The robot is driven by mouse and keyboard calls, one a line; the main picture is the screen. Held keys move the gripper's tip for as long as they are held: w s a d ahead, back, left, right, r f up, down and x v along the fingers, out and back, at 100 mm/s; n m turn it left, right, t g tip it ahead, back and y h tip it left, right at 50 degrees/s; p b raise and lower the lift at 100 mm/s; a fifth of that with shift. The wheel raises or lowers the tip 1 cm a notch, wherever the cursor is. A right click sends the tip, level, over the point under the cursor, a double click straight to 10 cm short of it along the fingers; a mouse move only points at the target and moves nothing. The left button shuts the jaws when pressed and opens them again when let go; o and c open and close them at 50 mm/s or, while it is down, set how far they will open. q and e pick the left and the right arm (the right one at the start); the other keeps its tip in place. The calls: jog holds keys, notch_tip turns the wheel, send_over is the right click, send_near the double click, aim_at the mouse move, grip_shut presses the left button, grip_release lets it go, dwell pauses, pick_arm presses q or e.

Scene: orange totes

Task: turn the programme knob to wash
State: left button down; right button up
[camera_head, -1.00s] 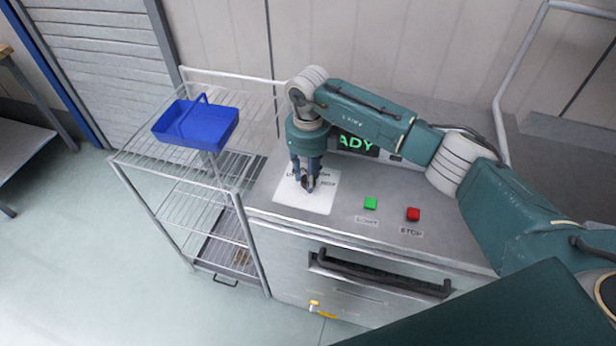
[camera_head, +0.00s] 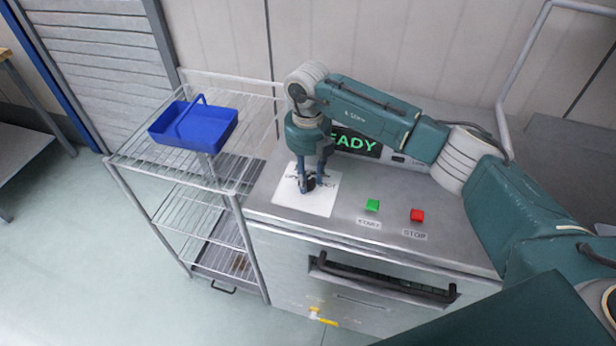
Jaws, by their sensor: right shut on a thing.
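The programme knob (camera_head: 310,184) is a small dark knob on a white label plate (camera_head: 306,204) on top of the steel machine. Printing around the knob is partly covered by my fingers and too small to read surely. My right gripper (camera_head: 311,186) points down from above and is shut on the knob, its fingers on either side. Which way the knob points is hidden. A display (camera_head: 352,143) behind my gripper shows green letters ending in "EADY". My left gripper is not in view.
A green start button (camera_head: 372,205) and a red stop button (camera_head: 417,215) sit right of the plate. The machine's front has a dark handle (camera_head: 385,278). A wire rack (camera_head: 130,150) at left carries a blue basket (camera_head: 205,128).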

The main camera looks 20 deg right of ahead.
aim_at(308, 180)
jog(key=shift+w+r, duration=0.1)
dwell(0.3)
jog(key=o, duration=1.2)
jog(key=shift+c, duration=0.2)
notch_tip(308, 180, up, 12)
